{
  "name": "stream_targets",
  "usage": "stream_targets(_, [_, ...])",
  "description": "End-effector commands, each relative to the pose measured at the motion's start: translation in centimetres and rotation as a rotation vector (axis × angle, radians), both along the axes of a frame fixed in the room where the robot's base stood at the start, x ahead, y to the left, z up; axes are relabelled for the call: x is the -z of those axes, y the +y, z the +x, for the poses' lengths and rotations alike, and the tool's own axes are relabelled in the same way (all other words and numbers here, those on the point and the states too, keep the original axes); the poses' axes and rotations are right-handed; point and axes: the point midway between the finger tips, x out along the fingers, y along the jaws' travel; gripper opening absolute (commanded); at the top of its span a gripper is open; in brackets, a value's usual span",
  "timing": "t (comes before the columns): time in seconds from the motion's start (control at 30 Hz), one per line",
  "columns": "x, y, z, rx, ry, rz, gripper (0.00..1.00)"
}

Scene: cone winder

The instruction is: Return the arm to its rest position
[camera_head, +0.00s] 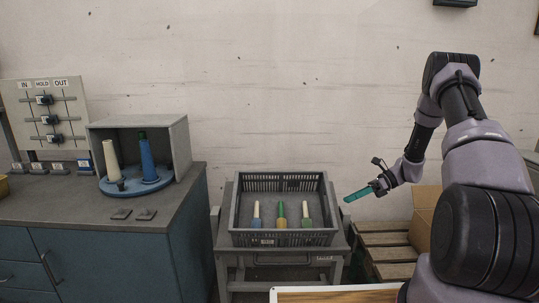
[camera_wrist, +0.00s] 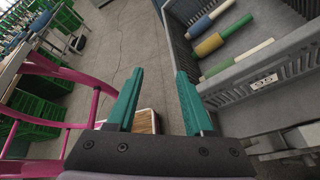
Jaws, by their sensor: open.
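My gripper (camera_head: 358,194) is at the right of the crate in the head view, at the end of my arm, with teal fingers pointing left. In the wrist view, my gripper (camera_wrist: 158,75) has its two teal fingers apart with nothing between them. It is beside the grey crate (camera_head: 283,239), not touching it as far as I can tell. The crate also shows at the upper right of the wrist view (camera_wrist: 186,62). Three cones stand in it: one white and blue (camera_head: 257,214), one green and yellow (camera_head: 281,214), one white and green (camera_head: 306,213).
The crate sits on a grey stand. A counter (camera_head: 55,205) at left holds an open box with a white cone (camera_head: 111,160) and a blue cone (camera_head: 148,160) on a blue disc. A wooden pallet (camera_head: 387,251) and a cardboard box (camera_head: 424,215) are at right. A pink frame (camera_wrist: 70,75) shows in the wrist view.

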Motion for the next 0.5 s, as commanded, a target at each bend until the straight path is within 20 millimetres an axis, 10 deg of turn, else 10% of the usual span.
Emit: stream_targets(0.5, [-21.8,3.4,-6.2,-0.455,-0.603,-0.401,0.52])
